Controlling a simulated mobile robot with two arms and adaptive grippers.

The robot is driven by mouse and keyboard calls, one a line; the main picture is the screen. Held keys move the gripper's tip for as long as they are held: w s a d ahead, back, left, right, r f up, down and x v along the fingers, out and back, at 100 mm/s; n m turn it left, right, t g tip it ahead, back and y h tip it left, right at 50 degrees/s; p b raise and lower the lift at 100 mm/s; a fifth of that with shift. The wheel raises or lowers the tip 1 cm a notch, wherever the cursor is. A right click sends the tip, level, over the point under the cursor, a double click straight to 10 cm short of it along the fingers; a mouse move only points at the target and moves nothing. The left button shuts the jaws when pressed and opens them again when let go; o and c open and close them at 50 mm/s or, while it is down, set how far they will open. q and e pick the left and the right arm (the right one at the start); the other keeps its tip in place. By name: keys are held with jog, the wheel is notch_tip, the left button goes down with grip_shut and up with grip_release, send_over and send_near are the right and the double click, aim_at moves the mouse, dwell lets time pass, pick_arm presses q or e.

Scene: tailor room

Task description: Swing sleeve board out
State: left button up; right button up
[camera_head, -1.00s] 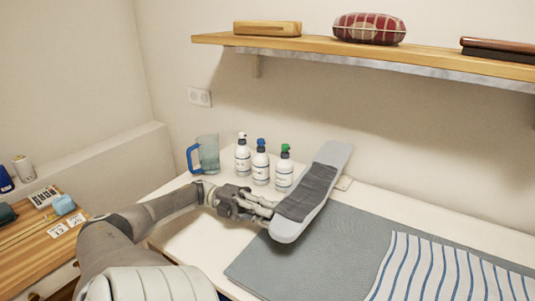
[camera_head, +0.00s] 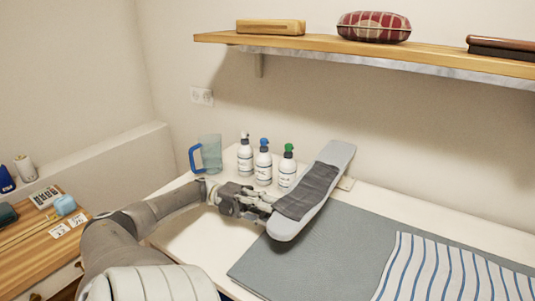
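The sleeve board (camera_head: 314,188) is a long, light grey padded board with a dark grey band around its middle. It sits raised above the table, slanting from the back right toward the front left, its near end over the edge of the grey mat. My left gripper (camera_head: 268,205) is at the left side of the board, its fingertips at or against the board's edge near the dark band. The fingertips are small and partly hidden by the board, so I cannot tell whether they are open or shut. My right gripper is not in view.
Several things stand behind my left arm: a clear jug (camera_head: 207,154) with a blue handle and three white spray bottles (camera_head: 263,166). A grey mat (camera_head: 300,262) with striped cloth (camera_head: 450,272) covers the front right. A wooden shelf (camera_head: 380,50) hangs above.

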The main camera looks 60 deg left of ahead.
pick_arm(q)
jog(key=shift+a, duration=0.1)
jog(key=v, duration=0.7)
jog(key=shift+s+a, duration=0.1)
jog(key=shift+a, duration=0.05)
